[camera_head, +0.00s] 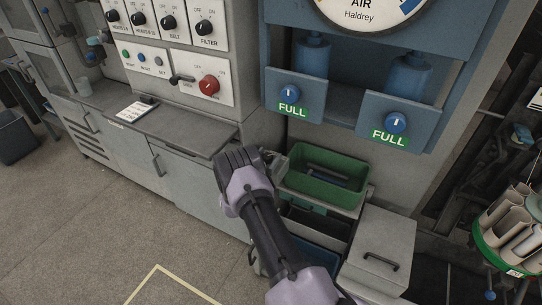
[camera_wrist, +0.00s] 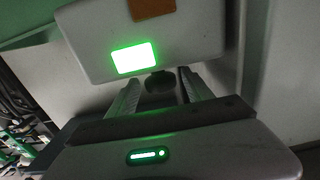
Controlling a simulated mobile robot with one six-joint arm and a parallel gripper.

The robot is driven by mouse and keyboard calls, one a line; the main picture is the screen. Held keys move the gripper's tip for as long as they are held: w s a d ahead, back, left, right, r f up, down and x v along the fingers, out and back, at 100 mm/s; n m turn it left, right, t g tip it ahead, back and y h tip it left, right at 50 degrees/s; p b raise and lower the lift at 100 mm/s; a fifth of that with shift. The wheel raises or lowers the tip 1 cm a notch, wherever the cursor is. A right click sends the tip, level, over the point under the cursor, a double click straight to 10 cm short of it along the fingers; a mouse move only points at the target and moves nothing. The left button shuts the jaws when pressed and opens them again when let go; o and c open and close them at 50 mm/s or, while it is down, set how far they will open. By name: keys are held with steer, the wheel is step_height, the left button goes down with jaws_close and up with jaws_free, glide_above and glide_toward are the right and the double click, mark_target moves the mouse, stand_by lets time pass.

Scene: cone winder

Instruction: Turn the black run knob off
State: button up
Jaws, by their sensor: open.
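The control panel's upper row holds several black knobs on white plates, including the belt knob (camera_head: 169,23) and the filter knob (camera_head: 203,28). A black lever-like handle (camera_head: 182,80) sits below them, left of a red knob (camera_head: 209,86). Labels are too small to tell which black one is the run knob. My gripper (camera_head: 278,164) is low and right of the panel, beside the green bin, apart from all these knobs. In the wrist view, its two fingers (camera_wrist: 160,80) are spread. A dark round shape shows between them; I cannot tell what it is.
A grey ledge (camera_head: 180,132) with a white card (camera_head: 138,109) runs below the panel. A green bin (camera_head: 325,170) stands right of my gripper, above an open drawer. Two blue units with "FULL" signs (camera_head: 290,109) overhang the bin.

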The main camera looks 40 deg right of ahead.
steer(key=shift+b+x, duration=0.3)
steer(key=shift+x, duration=1.2)
steer(key=shift+w, duration=0.1)
